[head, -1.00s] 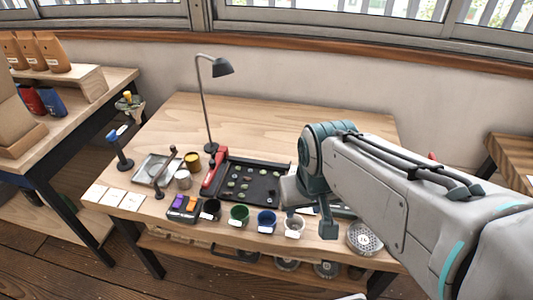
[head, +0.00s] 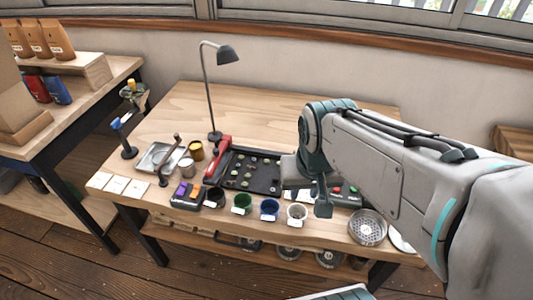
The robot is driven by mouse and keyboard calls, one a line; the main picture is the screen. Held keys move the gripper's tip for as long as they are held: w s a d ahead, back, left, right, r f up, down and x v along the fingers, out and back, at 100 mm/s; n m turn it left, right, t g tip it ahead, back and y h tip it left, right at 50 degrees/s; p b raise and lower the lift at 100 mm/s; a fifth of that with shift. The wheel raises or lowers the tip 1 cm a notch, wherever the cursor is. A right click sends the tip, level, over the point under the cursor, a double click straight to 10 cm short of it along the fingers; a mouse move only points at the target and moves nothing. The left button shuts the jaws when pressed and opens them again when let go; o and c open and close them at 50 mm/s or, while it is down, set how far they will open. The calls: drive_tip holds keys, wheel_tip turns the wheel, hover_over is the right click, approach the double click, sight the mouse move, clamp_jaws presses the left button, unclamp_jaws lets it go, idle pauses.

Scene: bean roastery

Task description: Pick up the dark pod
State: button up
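A black tray (head: 255,191) lies near the middle of the wooden table and holds several small pods, some green and some darker. The pods are too small here for me to single out the dark pod with certainty. My gripper (head: 308,194) hangs over the tray's right end, above the front part of the table. My gripper and wrist hide that end of the tray. I cannot see its fingertips clearly or whether anything is between them.
Dark, green, blue and white cups (head: 297,214) line the front edge. A red-handled tool (head: 218,160) lies along the tray's left side. A lamp (head: 228,54) stands behind. A round sieve (head: 367,228) and button panel (head: 346,190) are at right. The table's back is clear.

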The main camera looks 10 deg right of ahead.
drive_tip(key=w+f+m+g+b, duration=0.1)
drive_tip(key=w+f+m+b, duration=0.15)
drive_tip(key=w+m, duration=0.35)
drive_tip(key=w+f+m+b, duration=0.1)
drive_tip(key=w+m+b, duration=0.2)
drive_tip(key=w, duration=0.5)
drive_tip(key=m+g+b, duration=0.2)
drive_tip(key=m+b, duration=0.4)
drive_tip(key=m, duration=0.4)
hover_over(275, 178)
wheel_tip(275, 178, down, 16)
drive_tip(key=shift+r, duration=0.1)
wheel_tip(275, 178, down, 5)
drive_tip(key=shift+s+f+b, duration=0.1)
drive_tip(key=shift+f+b, duration=0.05)
drive_tip(key=shift+b, duration=0.4)
clamp_jaws()
